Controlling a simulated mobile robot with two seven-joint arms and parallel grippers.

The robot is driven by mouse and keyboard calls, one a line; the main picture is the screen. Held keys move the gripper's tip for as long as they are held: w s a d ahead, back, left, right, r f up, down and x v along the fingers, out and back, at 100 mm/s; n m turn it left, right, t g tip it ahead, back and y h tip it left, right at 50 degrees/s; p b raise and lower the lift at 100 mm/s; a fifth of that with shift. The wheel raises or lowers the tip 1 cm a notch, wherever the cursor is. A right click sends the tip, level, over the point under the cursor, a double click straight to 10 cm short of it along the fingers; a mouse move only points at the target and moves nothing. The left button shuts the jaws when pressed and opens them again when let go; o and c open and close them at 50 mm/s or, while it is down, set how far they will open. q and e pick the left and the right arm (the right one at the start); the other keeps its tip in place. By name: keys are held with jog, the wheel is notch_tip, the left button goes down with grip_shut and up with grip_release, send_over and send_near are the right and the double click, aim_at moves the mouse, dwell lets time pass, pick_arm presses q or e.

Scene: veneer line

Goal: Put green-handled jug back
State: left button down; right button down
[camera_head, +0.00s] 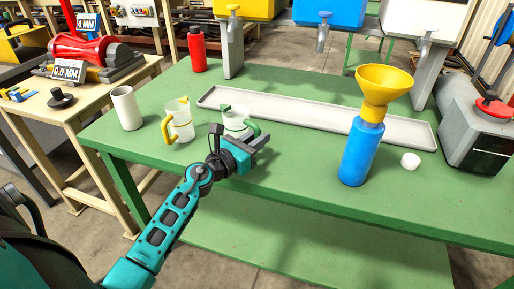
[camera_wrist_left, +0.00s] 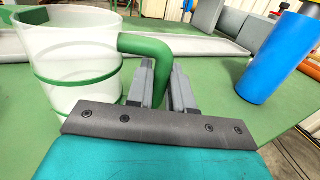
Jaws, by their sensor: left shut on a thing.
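The green-handled jug (camera_head: 235,118) is clear with green bands and stands upright on the green table, in front of the long grey tray (camera_head: 300,111). In the left wrist view the jug (camera_wrist_left: 65,65) fills the left side, and its green handle (camera_wrist_left: 148,45) runs down between the gripper's fingers. My left gripper (camera_head: 252,134) is shut on this handle; it also shows in the left wrist view (camera_wrist_left: 162,85). Whether the jug's base touches the table is hard to tell. My right gripper is not in view.
A yellow-handled jug (camera_head: 180,120) and a white cylinder (camera_head: 126,108) stand left of the green-handled jug. A blue bottle (camera_head: 361,150) with a yellow funnel (camera_head: 384,88) stands to the right, near a white cap (camera_head: 410,161). A red bottle (camera_head: 197,49) stands behind. The table between gripper and blue bottle is clear.

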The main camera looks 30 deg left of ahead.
pick_arm(q)
jog(key=shift+f, duration=0.55)
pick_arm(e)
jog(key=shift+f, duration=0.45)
pick_arm(q)
jog(key=shift+f+b, duration=0.25)
jog(key=shift+b, duration=0.05)
jog(key=c, duration=1)
grip_release()
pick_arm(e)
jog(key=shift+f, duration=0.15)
pick_arm(q)
jog(key=shift+r, duration=0.15)
